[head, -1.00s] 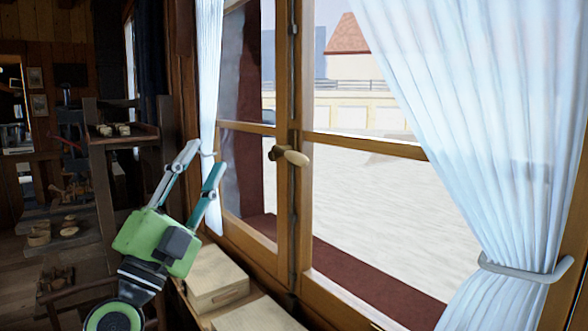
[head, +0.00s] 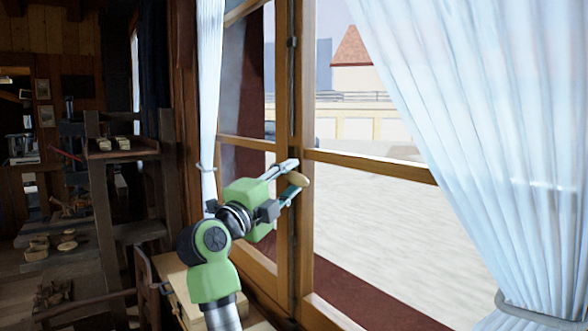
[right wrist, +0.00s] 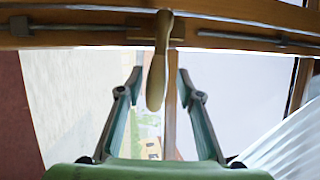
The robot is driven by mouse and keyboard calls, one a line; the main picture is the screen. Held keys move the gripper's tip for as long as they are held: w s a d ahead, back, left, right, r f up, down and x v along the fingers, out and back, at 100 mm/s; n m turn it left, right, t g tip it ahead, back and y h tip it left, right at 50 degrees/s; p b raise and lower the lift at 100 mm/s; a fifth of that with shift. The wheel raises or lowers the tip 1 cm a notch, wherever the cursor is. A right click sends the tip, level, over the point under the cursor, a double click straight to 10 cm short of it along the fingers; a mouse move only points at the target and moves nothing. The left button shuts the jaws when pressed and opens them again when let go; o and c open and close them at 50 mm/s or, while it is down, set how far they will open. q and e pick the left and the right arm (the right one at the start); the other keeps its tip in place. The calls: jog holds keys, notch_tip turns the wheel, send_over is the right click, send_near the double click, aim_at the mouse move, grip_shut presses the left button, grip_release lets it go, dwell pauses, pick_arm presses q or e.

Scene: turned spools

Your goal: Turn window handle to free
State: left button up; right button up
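The window handle (head: 300,180) is a pale wooden grip on the middle window post (head: 303,110). Gaps show on both sides, so the gripper is open and does not appear to touch the handle. My left gripper is in neither view.
A white curtain (head: 470,140) tied back hangs at the right, and a narrow curtain (head: 208,100) hangs left of the window. A dark wooden shelf (head: 120,152) with small pale pieces stands at the left. Glass lies just behind the handle.

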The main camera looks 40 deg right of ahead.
jog(key=shift+w+d+r, duration=0.1)
jog(key=shift+d+r, duration=0.2)
jog(key=shift+d, duration=0.15)
jog(key=shift+w+d, duration=0.25)
jog(key=shift+d, duration=0.3)
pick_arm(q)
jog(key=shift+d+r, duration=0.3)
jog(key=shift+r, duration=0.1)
pick_arm(e)
jog(key=shift+f, duration=0.1)
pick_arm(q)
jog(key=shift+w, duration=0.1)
pick_arm(e)
grip_shut()
jog(key=r+n+p, duration=0.1)
jog(key=p, duration=0.2)
jog(key=shift+a+y, duration=0.1)
jog(key=shift+y, duration=0.2)
jog(key=shift+f, duration=0.15)
grip_release()
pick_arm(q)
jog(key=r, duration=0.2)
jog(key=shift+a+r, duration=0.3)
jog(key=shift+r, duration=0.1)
